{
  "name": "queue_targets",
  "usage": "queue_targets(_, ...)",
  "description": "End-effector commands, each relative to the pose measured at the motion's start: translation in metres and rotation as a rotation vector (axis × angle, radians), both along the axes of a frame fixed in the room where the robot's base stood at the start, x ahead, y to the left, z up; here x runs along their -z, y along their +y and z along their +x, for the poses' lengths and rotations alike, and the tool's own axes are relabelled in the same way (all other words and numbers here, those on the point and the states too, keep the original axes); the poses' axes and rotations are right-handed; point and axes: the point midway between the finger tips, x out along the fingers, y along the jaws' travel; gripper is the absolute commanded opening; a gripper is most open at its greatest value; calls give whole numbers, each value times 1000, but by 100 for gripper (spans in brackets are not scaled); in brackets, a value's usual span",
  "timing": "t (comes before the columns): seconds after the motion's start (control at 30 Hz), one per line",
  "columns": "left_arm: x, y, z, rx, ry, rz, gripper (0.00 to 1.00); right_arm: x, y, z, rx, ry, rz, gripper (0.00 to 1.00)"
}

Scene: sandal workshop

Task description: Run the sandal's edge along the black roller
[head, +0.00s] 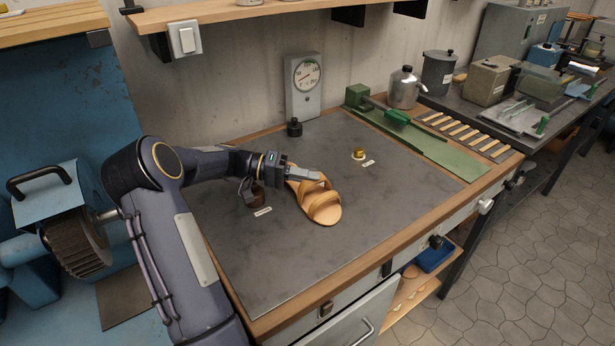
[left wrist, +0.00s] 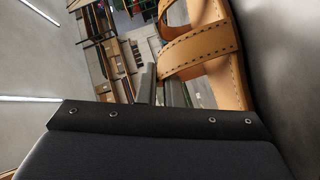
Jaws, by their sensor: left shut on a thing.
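A tan sandal (head: 325,210) with two wide straps is at the middle of the dark bench top, its toe toward the front right. My left gripper (head: 306,174) is shut on the sandal at its far end. In the left wrist view, the stitched straps of the sandal (left wrist: 200,47) rise beyond the gripper (left wrist: 163,88). A short dark roller (head: 257,197) stands on the bench just left of the sandal, partly hidden by my wrist, with a small label in front. A gap shows between roller and sandal. My right gripper is out of view.
A small brass roller (head: 358,154) stands farther back right. A dial gauge (head: 304,85) and a black knob-like piece (head: 294,128) are at the wall. A green strip (head: 450,155) with a green-handled tool (head: 397,117) lies right. The bench front is clear.

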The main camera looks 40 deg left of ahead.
Motion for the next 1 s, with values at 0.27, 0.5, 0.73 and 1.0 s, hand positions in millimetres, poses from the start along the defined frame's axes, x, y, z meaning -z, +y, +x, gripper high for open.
queue_targets(0.27, -1, 0, 0, 1, -2, 0, 0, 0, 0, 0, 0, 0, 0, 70)
queue_targets(0.5, -1, 2, 1, 0, -2, 0, 0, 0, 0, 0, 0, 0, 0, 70)
queue_targets(0.73, -1, 9, 2, 0, -3, -1, 0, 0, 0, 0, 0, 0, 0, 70)
queue_targets(1.0, -1, 16, 4, 0, -2, 0, 0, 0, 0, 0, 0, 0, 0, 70)
